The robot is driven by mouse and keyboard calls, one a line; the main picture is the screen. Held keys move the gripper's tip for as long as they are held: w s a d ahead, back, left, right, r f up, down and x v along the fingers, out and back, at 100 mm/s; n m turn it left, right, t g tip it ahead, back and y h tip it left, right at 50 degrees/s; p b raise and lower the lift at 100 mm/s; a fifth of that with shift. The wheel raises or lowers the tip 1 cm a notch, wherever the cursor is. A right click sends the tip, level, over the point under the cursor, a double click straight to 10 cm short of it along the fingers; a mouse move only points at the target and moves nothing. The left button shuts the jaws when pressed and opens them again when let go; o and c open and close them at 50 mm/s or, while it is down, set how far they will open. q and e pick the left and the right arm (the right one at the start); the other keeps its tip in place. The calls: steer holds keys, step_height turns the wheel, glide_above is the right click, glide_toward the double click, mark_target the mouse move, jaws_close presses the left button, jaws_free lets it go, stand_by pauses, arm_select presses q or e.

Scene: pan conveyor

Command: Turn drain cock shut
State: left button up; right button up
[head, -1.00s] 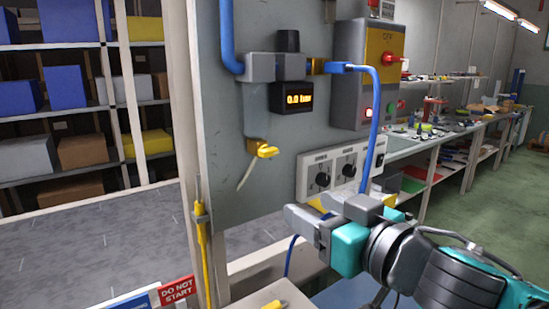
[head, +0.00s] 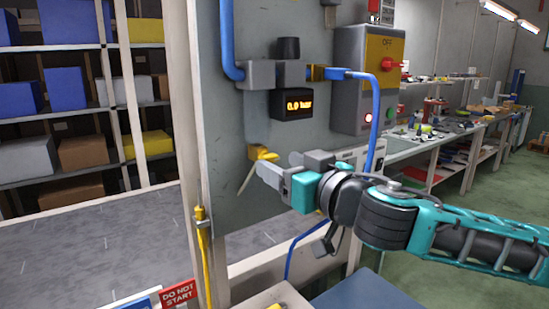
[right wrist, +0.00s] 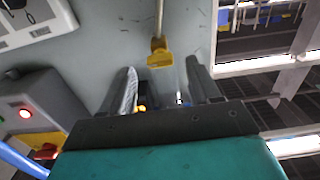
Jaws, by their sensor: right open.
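The yellow drain cock (head: 262,153) is on the grey wall panel, below the pressure unit. A thin pale tube runs down and left from it. My right gripper (head: 279,165) is open and empty, just right of and slightly below the cock in the head view. In the right wrist view the cock (right wrist: 160,55) lies ahead of the gripper (right wrist: 163,82), between the lines of its two fingers. No contact shows. I cannot tell the lever's exact setting. My left gripper is out of view.
A display (head: 291,104) reading 0.0 bar hangs above the cock. A grey control box (head: 350,100) with a red knob stands to the right. A blue hose (head: 376,120) drops behind my right arm. A red DO NOT START sign (head: 177,294) is at lower left.

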mark_target(272, 160)
steer(key=shift+x, duration=1.6)
steer(key=shift+c, duration=0.3)
steer(key=c, duration=1)
